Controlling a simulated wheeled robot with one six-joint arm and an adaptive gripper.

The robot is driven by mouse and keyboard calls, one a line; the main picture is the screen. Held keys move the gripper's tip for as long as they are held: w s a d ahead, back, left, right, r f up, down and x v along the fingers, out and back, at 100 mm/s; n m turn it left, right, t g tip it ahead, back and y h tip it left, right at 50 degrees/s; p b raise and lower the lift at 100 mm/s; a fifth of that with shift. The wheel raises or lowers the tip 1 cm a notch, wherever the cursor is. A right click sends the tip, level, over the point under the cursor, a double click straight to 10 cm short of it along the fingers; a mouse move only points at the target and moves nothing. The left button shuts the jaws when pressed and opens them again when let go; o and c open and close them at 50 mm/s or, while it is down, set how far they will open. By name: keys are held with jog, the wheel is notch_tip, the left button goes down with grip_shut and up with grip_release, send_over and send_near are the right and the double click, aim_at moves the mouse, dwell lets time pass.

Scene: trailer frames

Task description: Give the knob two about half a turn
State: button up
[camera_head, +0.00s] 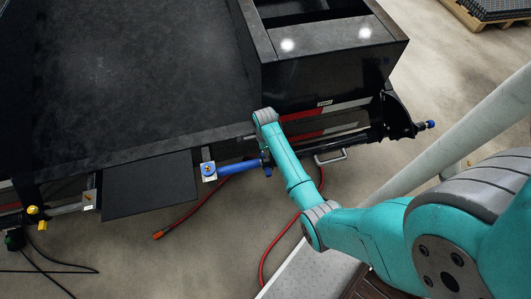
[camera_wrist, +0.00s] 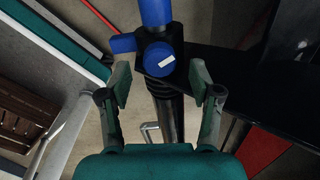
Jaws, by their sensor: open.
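A round blue knob (camera_wrist: 160,58) with a short white mark, slightly tilted, shows in the wrist view on a black block of the rod assembly. I cannot read a number on it. My gripper (camera_wrist: 159,74) is open, with one finger on each side of the knob. A gap shows between each finger and the knob; the height between them is hard to judge. A blue stub (camera_wrist: 122,44) sticks out left of the block. In the head view my arm covers the knob; the blue shaft (camera_head: 238,167) beside it shows.
A blue-faced bracket (camera_head: 209,171) and a blue end cap (camera_head: 430,124) sit along the trailer's front edge. A crank handle (camera_head: 331,157) hangs near my arm. The trailer deck (camera_head: 150,75) rises behind. Red hoses (camera_head: 190,211) lie on the floor.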

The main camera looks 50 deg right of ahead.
jog(key=shift+f, duration=1.35)
jog(key=shift+c, duration=0.2)
jog(key=c, duration=1.1)
jog(key=shift+n, duration=1.6)
jog(key=o, duration=1.1)
jog(key=shift+o, duration=0.2)
jog(key=shift+r, duration=0.15)
notch_tip(320, 180, up, 12)
